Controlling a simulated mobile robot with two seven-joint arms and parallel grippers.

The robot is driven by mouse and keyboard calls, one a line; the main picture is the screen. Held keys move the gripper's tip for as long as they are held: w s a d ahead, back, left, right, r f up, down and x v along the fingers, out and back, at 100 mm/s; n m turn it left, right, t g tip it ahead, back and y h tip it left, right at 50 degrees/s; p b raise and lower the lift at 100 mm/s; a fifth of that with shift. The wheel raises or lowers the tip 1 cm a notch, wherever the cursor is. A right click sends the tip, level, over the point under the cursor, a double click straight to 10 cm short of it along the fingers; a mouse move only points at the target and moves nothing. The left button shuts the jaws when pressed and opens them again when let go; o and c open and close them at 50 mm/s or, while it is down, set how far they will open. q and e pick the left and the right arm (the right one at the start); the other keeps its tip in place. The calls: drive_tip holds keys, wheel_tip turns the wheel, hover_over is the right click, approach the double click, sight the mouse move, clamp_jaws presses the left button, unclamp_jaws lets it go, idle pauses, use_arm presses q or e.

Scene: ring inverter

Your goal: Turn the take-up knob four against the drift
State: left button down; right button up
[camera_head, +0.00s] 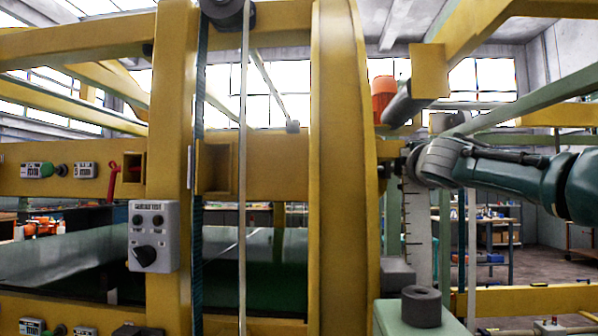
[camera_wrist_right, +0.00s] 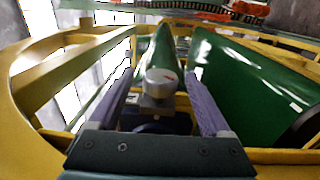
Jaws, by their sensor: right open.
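No knob in view carries a readable number four, so I cannot tell which is take-up knob four. In the head view, a grey control box (camera_head: 153,235) on the left yellow post has a black rotary knob (camera_head: 146,255) and small round buttons above it. My right arm comes in from the right in the head view; its gripper is not clear there. In the right wrist view my right gripper (camera_wrist_right: 162,74) is open, its two purple-grey fingers spread.
A yellow curved ring beam (camera_head: 344,170) stands upright left of my right arm. A dark cylinder (camera_head: 421,306) sits on a pale green block at lower right. An orange cap (camera_head: 384,86) is above the arm. Small control boxes (camera_head: 36,170) sit on the left beam.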

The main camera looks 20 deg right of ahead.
drive_tip(key=shift+w+d, duration=0.25)
drive_tip(key=shift+w, duration=0.25)
drive_tip(key=shift+c, duration=0.4)
clamp_jaws()
drive_tip(key=t+b, duration=0.1)
drive_tip(key=b, duration=0.5)
drive_tip(key=shift+f, duration=0.4)
drive_tip(key=shift+r+h+b, duration=0.3)
drive_tip(key=shift+b, duration=0.3)
drive_tip(key=shift+r, duration=0.1)
